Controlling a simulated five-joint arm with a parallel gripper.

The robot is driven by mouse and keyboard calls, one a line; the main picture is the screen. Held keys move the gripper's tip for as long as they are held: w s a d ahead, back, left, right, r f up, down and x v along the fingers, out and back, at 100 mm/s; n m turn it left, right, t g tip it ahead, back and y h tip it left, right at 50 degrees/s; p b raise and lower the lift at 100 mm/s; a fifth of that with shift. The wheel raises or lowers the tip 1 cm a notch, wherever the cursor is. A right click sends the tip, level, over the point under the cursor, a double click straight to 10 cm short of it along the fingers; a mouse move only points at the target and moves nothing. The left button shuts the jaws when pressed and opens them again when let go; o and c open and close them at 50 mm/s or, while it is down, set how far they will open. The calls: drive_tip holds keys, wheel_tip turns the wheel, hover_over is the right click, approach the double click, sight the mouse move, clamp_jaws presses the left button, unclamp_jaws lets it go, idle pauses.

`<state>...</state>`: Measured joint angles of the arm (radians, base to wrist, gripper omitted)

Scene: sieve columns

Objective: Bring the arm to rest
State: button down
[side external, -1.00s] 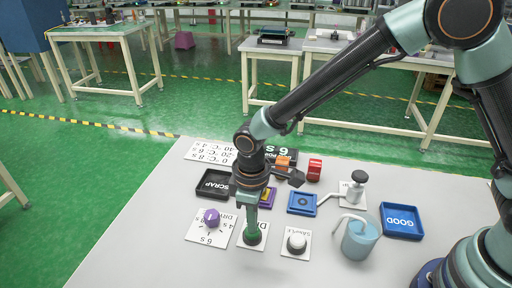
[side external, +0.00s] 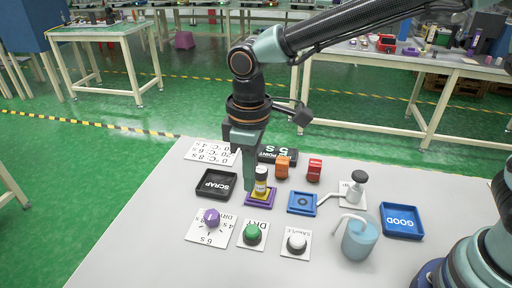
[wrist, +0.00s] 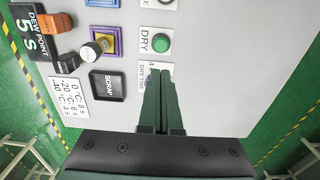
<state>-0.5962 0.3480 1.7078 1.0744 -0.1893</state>
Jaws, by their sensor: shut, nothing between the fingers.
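My gripper (side external: 249,188) is shut and empty. It hangs pointing down above the table, between the black SCRAP tray (side external: 216,184) and a yellow-labelled vial (side external: 261,182) in the side view. The vial stands upright on a purple pad (side external: 249,204). In the wrist view my closed fingers (wrist: 158,76) lie over the dry-time card, with the green DRY button (wrist: 161,43) beyond their tips. The SCRAP tray (wrist: 122,88) is to their left.
The purple dial (side external: 211,217), white SAMPLE button (side external: 296,242), blue pad (side external: 302,202), pump (side external: 357,184), light-blue cup (side external: 360,240) and blue GOOD tray (side external: 402,221) stand on the table. Orange (side external: 282,167) and red (side external: 314,170) blocks are behind. The front left of the table is clear.

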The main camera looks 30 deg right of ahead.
idle(0.4)
drive_tip(key=s+d+r+m+t, duration=0.1)
drive_tip(key=s+d+r+m, duration=0.1)
drive_tip(key=d, duration=0.6)
drive_tip(key=s+d+r+m+t, duration=0.2)
drive_tip(key=d+r+m, duration=0.1)
drive_tip(key=d, duration=0.5)
drive_tip(key=s+d+r+m+t, duration=0.2)
drive_tip(key=s+d+r+m, duration=0.1)
drive_tip(key=d, duration=0.5)
drive_tip(key=shift+d+r+m, duration=0.15)
drive_tip(key=shift+r+m, duration=0.1)
drive_tip(key=shift+m, duration=0.25)
